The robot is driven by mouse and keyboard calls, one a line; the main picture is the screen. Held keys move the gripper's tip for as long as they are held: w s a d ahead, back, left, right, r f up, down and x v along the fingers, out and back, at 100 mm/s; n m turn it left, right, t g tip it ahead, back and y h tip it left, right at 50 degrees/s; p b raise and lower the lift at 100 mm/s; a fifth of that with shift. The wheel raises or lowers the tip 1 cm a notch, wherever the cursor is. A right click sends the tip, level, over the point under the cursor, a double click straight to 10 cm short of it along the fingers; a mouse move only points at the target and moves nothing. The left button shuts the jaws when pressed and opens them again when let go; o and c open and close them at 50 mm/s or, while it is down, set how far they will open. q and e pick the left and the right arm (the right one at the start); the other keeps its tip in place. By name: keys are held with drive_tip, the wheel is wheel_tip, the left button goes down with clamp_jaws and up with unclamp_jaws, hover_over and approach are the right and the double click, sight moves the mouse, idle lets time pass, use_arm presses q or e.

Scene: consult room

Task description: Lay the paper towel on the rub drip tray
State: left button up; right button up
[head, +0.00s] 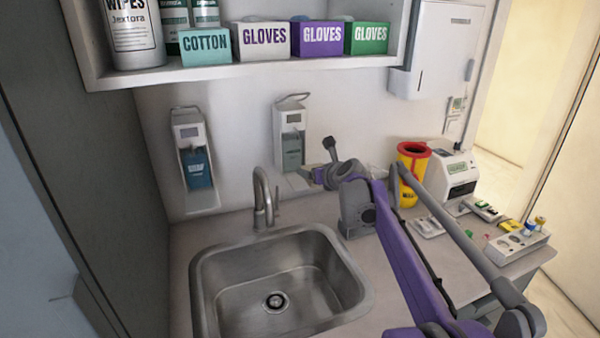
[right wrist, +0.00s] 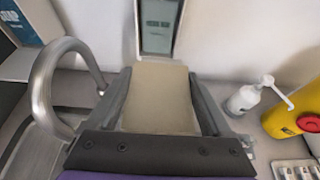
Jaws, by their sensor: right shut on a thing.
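My right gripper (head: 322,175) is in front of the right-hand wall dispenser (head: 291,135), which has a greenish bottle, at the back of the counter. In the right wrist view the gripper (right wrist: 160,95) is shut on a flat beige paper towel (right wrist: 160,98), held between its two fingers. The towel's far edge points at the dispenser's foot. The pale rub drip tray (head: 292,185) sits low under that dispenser; in the right wrist view the towel hides it. I cannot tell whether towel and tray touch. My left gripper is not in view.
A steel sink (head: 275,285) with a tall tap (head: 262,200) lies left of my arm. A second dispenser (head: 195,165) hangs left. A white pump bottle (right wrist: 245,98) and yellow sharps bin (head: 411,170) stand right of the gripper. A shelf (head: 250,72) overhangs above.

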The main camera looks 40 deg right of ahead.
drive_tip(key=w+d, duration=0.1)
drive_tip(key=w, duration=0.2)
drive_tip(key=w+d+p, duration=0.1)
drive_tip(key=w, duration=0.2)
drive_tip(key=w+d, duration=0.1)
drive_tip(key=w, duration=0.3)
drive_tip(key=shift+w+r+p, duration=0.1)
drive_tip(key=shift+r+p, duration=0.05)
drive_tip(key=shift+p, duration=0.15)
drive_tip(key=shift+w+d+f, duration=0.1)
drive_tip(key=shift+w+f, duration=0.15)
drive_tip(key=shift+f, duration=0.35)
drive_tip(key=shift+w+d+f, duration=0.1)
drive_tip(key=shift+w+f, duration=0.15)
drive_tip(key=shift+f, duration=0.3)
drive_tip(key=shift+s+f, duration=0.15)
drive_tip(key=shift+f, duration=0.45)
wheel_tip(320, 180, down, 3)
drive_tip(key=shift+f, duration=0.15)
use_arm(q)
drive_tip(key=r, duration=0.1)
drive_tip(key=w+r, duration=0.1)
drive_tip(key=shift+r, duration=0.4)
use_arm(e)
drive_tip(key=shift+w+f, duration=0.25)
drive_tip(key=shift+f, duration=0.05)
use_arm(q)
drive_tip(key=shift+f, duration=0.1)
use_arm(e)
drive_tip(key=shift+s+f, duration=0.1)
